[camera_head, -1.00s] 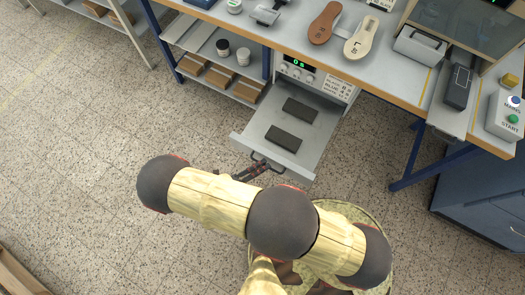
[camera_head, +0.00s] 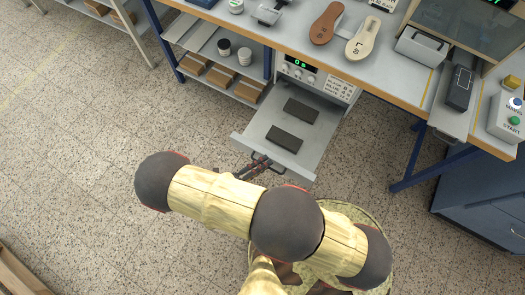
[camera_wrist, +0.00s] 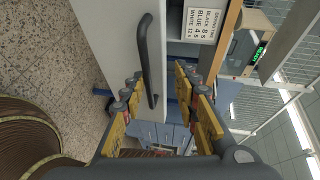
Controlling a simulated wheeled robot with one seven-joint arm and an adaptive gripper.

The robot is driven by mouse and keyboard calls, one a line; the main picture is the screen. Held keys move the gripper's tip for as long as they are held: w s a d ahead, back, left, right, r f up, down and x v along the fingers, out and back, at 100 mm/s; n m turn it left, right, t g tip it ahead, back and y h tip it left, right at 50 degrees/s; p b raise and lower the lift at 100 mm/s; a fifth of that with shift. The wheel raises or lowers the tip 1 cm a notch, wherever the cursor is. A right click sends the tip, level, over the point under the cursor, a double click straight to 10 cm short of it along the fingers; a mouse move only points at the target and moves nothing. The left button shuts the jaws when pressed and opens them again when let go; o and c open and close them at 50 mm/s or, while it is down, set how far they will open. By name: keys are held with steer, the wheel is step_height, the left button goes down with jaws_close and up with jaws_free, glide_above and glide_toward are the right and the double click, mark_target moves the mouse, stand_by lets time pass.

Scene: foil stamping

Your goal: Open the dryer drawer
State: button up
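The dryer drawer (camera_head: 318,150) is pulled out from under the bench, with two dark flat pads (camera_head: 300,110) lying in it. Its dark bar handle (camera_head: 270,163) is on the front panel. In the wrist view the handle (camera_wrist: 146,60) stands on the pale drawer front (camera_wrist: 98,38). My gripper (camera_head: 257,166) is at the handle, partly hidden by my arm in the head view. In the wrist view my gripper (camera_wrist: 158,75) is open, its fingers apart on either side of the handle's lower part. I see no finger clearly pressed on the bar.
The dryer panel (camera_head: 298,70) with a green display and knobs is behind the drawer. Shoe soles (camera_head: 361,38) and a control box (camera_head: 505,115) are on the bench above. A shelf with jars (camera_head: 224,48) stands left. The floor in front is clear.

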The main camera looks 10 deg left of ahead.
steer(key=o, duration=1.4)
steer(key=r, duration=0.6)
steer(key=shift+w+a+r, duration=0.1)
steer(key=shift+w+r, duration=0.15)
steer(key=shift+s+r, duration=0.2)
steer(key=shift+r, duration=0.3)
steer(key=shift+s+r, duration=0.15)
steer(key=shift+r, duration=0.3)
steer(key=c, duration=0.9)
steer(key=shift+w, duration=0.15)
steer(key=c, duration=0.5)
